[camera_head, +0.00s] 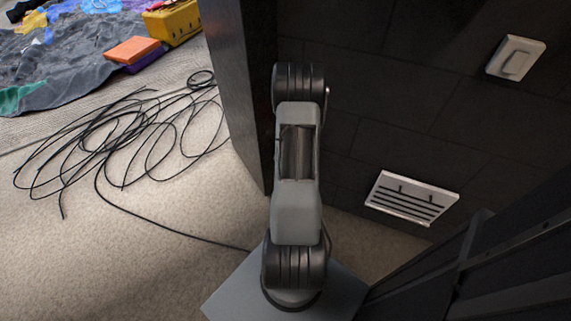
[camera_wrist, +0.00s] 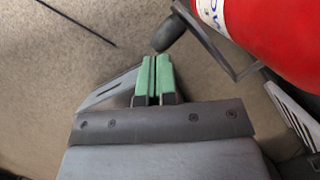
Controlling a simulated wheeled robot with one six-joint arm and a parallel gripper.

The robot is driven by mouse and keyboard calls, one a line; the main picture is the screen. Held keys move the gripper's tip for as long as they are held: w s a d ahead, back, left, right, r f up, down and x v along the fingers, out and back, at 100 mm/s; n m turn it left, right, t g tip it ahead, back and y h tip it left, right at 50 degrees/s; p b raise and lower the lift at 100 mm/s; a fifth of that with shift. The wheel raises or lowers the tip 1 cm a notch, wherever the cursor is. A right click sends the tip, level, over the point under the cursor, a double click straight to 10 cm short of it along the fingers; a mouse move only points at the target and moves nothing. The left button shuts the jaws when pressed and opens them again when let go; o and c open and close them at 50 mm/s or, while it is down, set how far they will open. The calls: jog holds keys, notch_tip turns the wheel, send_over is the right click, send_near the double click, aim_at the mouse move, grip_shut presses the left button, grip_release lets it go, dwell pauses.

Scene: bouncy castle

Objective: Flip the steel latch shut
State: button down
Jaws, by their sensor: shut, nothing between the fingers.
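My gripper (camera_wrist: 153,78) shows in the wrist view with its two green fingertips together and nothing between them. A dark rounded end piece (camera_wrist: 170,34) and a thin dark metal frame (camera_wrist: 215,42) lie just beyond the fingertips, beside a red cylinder. I cannot tell whether either belongs to the steel latch, and no latch is clearly recognisable in either view. In the head view my arm fills the middle and my gripper is out of sight.
The red cylinder (camera_wrist: 268,38) with a white label fills the wrist view's upper right. A white slotted grille (camera_head: 411,198) and a white switch (camera_head: 515,58) sit on the dark wall. Loose black cable (camera_head: 125,135) lies on the carpet, near a yellow box (camera_head: 174,22).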

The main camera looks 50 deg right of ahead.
jog(key=d+p+v, duration=0.1)
jog(key=p+v, duration=0.5)
jog(key=v, duration=0.3)
jog(key=shift+a+p, duration=0.3)
jog(key=shift+a, duration=0.1)
jog(key=shift+s+r, duration=0.1)
